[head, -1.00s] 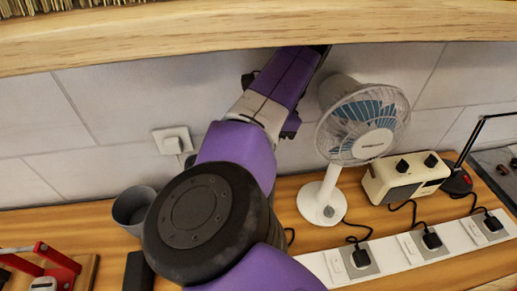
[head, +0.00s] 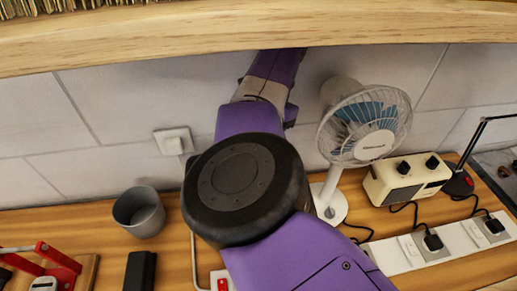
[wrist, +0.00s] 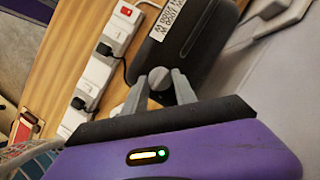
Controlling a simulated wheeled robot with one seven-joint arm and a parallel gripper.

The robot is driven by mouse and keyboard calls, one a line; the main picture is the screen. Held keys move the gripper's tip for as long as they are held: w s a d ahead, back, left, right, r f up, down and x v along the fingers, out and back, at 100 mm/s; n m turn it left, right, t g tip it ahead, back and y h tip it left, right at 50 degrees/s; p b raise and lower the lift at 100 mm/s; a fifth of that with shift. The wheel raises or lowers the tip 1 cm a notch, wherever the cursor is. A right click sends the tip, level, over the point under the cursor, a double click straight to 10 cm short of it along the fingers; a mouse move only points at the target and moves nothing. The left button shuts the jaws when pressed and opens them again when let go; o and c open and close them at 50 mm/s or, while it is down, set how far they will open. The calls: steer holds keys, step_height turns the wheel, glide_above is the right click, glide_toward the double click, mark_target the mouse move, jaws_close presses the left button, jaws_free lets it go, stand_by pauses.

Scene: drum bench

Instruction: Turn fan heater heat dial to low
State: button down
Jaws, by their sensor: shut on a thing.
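In the wrist view a dark grey box-shaped appliance (wrist: 188,45), which looks like the fan heater, stands on the wooden bench with a white printed label on it. A round grey dial (wrist: 158,77) sits at its near edge. My gripper (wrist: 160,84) has one finger on each side of the dial and is shut on it. The dial's pointer and setting marks cannot be made out. In the head view my purple arm hides the heater, the dial and my gripper.
A white desk fan (head: 362,125) and a cream box with black knobs (head: 405,178) stand right of my arm. A grey cup (head: 139,212) stands left. A white power strip (head: 405,254) runs along the front. A wooden shelf (head: 258,38) spans overhead.

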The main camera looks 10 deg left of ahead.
steer(key=c, duration=1)
jaws_free()
